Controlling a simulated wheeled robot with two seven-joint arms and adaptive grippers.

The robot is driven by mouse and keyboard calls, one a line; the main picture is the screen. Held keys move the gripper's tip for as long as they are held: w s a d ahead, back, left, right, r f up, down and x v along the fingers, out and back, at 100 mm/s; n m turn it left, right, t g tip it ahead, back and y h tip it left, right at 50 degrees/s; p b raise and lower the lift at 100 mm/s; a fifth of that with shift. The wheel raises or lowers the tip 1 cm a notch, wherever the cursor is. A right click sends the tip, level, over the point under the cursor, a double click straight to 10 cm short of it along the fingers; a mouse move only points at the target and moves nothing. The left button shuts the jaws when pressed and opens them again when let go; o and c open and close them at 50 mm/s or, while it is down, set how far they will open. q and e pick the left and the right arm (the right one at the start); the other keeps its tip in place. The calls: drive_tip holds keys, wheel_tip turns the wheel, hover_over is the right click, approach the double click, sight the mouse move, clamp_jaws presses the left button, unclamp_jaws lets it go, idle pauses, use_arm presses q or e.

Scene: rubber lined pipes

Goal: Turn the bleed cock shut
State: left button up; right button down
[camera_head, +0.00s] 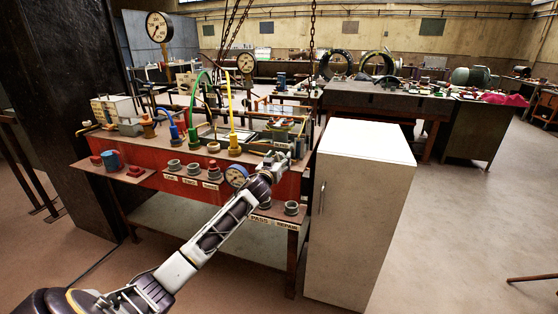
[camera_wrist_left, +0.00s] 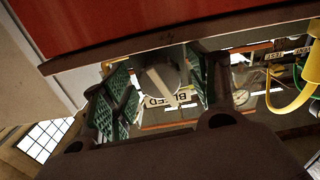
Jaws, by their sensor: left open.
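The bleed cock (camera_wrist_left: 160,80) is a dark round fitting with a pale bar across its face, in the left wrist view. A plate reading BLEED (camera_wrist_left: 172,101) shows by it, partly covered. My left gripper (camera_wrist_left: 166,88) is open, with a green-padded finger on either side of the cock. I cannot tell whether a pad touches it. In the head view my left gripper (camera_head: 284,160) is at the right end of the red-fronted bench, and I cannot make out the cock there. My right gripper is in neither view.
A white cabinet (camera_head: 360,205) stands close to the right of the bench. A yellow hose (camera_wrist_left: 291,100) hangs at the right of the wrist view. Floor at right is open.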

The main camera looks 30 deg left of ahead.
use_arm(q)
drive_tip(key=shift+w, duration=0.25)
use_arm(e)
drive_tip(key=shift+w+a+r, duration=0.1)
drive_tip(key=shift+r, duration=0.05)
use_arm(q)
drive_tip(key=c, duration=1)
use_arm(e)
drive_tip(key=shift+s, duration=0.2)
use_arm(q)
drive_tip(key=shift+m+p, duration=1.35)
drive_tip(key=shift+m, duration=0.55)
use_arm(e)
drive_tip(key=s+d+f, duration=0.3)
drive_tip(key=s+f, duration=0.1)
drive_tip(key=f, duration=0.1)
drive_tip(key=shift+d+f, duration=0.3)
use_arm(q)
drive_tip(key=o, duration=1)
